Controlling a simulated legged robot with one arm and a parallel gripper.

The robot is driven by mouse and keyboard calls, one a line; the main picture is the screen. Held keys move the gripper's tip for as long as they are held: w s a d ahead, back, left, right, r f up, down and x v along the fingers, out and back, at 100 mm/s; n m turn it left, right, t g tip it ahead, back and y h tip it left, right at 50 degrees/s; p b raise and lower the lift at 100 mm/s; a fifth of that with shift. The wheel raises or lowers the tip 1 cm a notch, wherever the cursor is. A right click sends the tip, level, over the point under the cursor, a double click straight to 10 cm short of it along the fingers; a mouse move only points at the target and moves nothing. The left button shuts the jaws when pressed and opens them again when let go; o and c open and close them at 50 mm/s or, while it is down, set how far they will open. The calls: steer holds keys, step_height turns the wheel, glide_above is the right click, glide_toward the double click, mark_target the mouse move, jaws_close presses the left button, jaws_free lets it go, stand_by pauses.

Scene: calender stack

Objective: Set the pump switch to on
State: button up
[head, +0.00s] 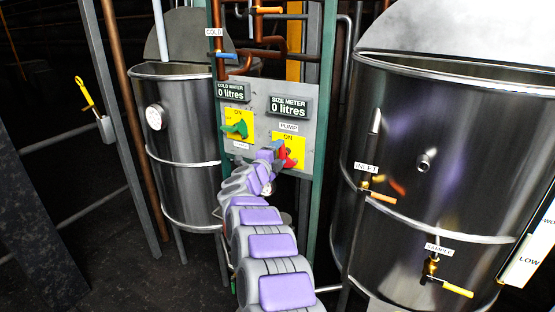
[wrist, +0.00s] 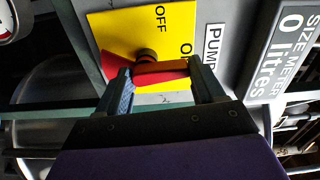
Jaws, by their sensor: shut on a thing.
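The pump switch is a red handle (head: 290,160) on a yellow plate (head: 289,141) beneath the PUMP label and the size meter. In the wrist view the red handle (wrist: 145,78) shows in front of its dark pivot, on the yellow plate (wrist: 178,30). OFF is printed above the pivot, and the ON mark is partly hidden by my right-hand finger. My gripper (head: 278,151) is at the switch, and in the wrist view its two fingers (wrist: 162,76) are shut on the red handle, one on each side. I cannot tell the handle's exact setting.
A green switch (head: 236,129) on another yellow plate is just left of the pump switch. The size meter (head: 289,107) reads 0 litres. Steel tanks stand to the left (head: 182,135) and right (head: 400,230) of the panel, the right one with INLET and SAMPLE valves.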

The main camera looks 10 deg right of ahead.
steer(key=shift+f+m+b, duration=0.3)
steer(key=shift+m, duration=0.3)
steer(key=o, duration=1)
steer(key=shift+o, duration=0.2)
steer(key=shift+r, duration=0.15)
steer(key=shift+s, duration=0.1)
steer(key=p+v, duration=0.2)
steer(key=v, duration=1.5)
steer(key=shift+a, duration=0.25)
